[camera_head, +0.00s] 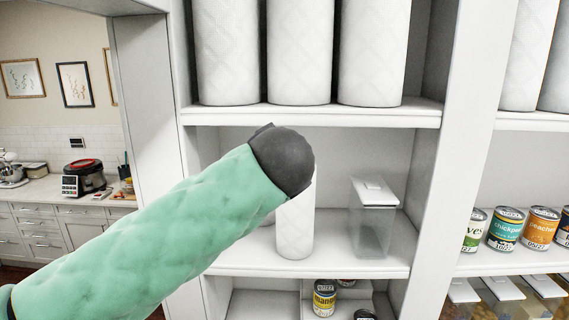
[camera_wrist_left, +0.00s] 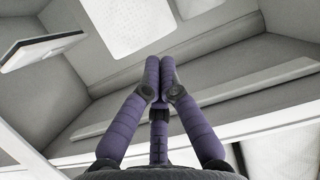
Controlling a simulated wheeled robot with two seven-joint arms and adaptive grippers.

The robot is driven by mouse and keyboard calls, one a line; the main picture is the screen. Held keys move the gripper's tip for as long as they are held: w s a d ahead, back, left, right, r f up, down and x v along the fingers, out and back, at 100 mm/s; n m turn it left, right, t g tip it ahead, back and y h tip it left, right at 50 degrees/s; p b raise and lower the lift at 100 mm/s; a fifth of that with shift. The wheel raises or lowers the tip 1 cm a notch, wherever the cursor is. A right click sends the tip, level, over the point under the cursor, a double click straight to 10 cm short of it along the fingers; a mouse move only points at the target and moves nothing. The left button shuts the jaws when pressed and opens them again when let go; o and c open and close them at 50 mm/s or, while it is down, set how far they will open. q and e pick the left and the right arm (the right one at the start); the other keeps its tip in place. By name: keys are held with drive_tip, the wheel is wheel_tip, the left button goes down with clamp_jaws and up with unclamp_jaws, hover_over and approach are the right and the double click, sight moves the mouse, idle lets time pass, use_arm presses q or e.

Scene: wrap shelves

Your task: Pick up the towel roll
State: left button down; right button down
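In the head view a white towel roll (camera_head: 295,226) stands upright on the middle shelf, its upper part hidden behind my left forearm. Several more white towel rolls (camera_head: 299,55) stand on the shelf above and at the upper right. My left arm comes in from the left and its dark end covers the gripper there. In the left wrist view my left gripper (camera_wrist_left: 160,64) has its purple fingers together, with nothing visible between them. Quilted white surfaces show at the top of that view (camera_wrist_left: 115,22) and at its lower right (camera_wrist_left: 285,157). My right gripper is not in view.
A clear container (camera_head: 372,228) with a white lid stands right of the middle-shelf roll. The upper shelf edge (camera_head: 320,116) runs above. Cans (camera_head: 506,230) stand in the right bay, and more cans (camera_head: 325,298) sit below. A kitchen counter (camera_head: 60,188) is at the left.

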use_arm(q)
drive_tip(key=shift+w+d+f+b, duration=0.1)
drive_tip(key=shift+w+f+b, duration=0.4)
drive_tip(key=shift+f, duration=0.5)
drive_tip(key=shift+w+f, duration=0.15)
drive_tip(key=s+f+t+b, duration=0.3)
drive_tip(key=s+b, duration=0.8)
drive_tip(key=b, duration=1.5)
drive_tip(key=t, duration=0.2)
drive_tip(key=shift+t, duration=0.4)
drive_tip(key=shift+s, duration=0.15)
